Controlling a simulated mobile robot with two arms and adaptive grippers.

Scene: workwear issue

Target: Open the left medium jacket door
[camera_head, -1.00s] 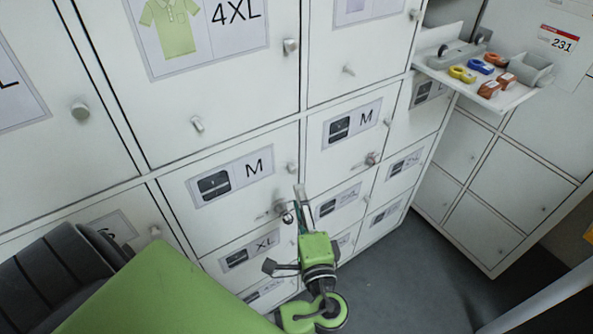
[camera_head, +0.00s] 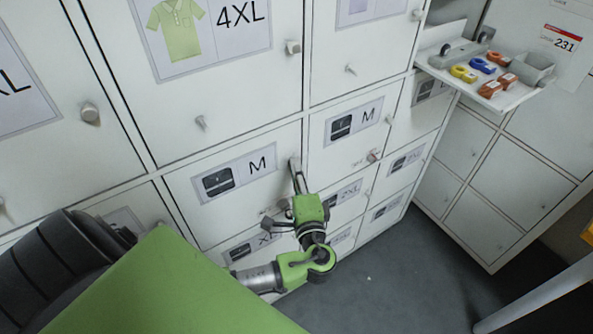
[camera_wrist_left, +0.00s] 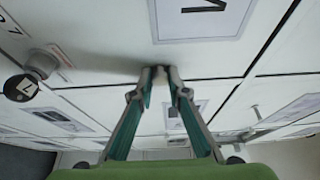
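The left medium jacket door (camera_head: 225,205) is a white locker door with a dark jacket picture and the letter M; it sits flush in the locker wall. Its small grey knob (camera_wrist_left: 160,73) is at the door's upper right corner, mostly hidden by my fingers. My left gripper (camera_head: 295,163) reaches up to this knob from below. In the wrist view its two fingertips (camera_wrist_left: 159,76) are close together, one on each side of the knob, and look shut on it. My right gripper is not in view.
A 4XL shirt door (camera_head: 235,85) is above. A shelf (camera_head: 512,97) with tape rolls juts out at upper right. Grey floor (camera_head: 400,270) is clear below.

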